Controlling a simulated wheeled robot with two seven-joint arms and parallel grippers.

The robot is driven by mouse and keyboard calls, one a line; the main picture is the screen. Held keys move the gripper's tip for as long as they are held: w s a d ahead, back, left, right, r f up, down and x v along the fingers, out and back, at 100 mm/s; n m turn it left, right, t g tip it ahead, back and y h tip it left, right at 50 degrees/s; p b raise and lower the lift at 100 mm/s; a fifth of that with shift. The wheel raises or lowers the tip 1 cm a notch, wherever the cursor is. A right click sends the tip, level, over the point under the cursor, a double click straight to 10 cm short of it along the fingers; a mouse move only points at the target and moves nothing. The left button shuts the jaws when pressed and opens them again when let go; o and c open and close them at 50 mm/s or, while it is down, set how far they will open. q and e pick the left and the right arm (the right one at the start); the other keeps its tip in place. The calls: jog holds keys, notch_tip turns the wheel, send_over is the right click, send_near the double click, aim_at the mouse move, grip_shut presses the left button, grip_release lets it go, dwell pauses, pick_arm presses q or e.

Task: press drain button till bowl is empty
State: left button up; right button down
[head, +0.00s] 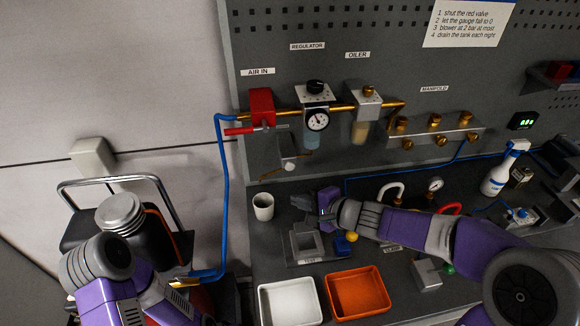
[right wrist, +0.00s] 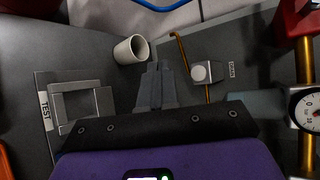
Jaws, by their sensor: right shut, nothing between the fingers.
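The drain button (head: 289,166) is a pale round knob on a small plate at the panel's lower left, below the regulator. In the right wrist view the drain button (right wrist: 203,73) lies right of my fingertips, apart from them, by a label that seems to read DRAIN. The regulator's clear bowl (head: 308,140) hangs behind its gauge and looks bluish; its liquid level is too small to tell. My right gripper (head: 327,202) is shut and empty above the bench, below and right of the button. The gripper also shows in the right wrist view (right wrist: 155,82).
A white cup (head: 263,206) stands left of my right gripper, near its fingertips. A grey square test fixture (head: 307,242) lies below it. White (head: 290,302) and orange (head: 358,293) trays are at the front. A brass rod (right wrist: 181,50) runs beside the button.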

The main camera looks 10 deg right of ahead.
aim_at(290, 167)
jog(key=w+p, duration=0.3)
jog(key=w, duration=0.5)
jog(key=shift+w, duration=0.2)
dwell(1.8)
jog(key=shift+w, duration=0.3)
jog(key=shift+w, duration=0.45)
dwell(0.7)
dwell(0.3)
jog(key=shift+s+b, duration=0.75)
jog(key=shift+s, duration=0.1)
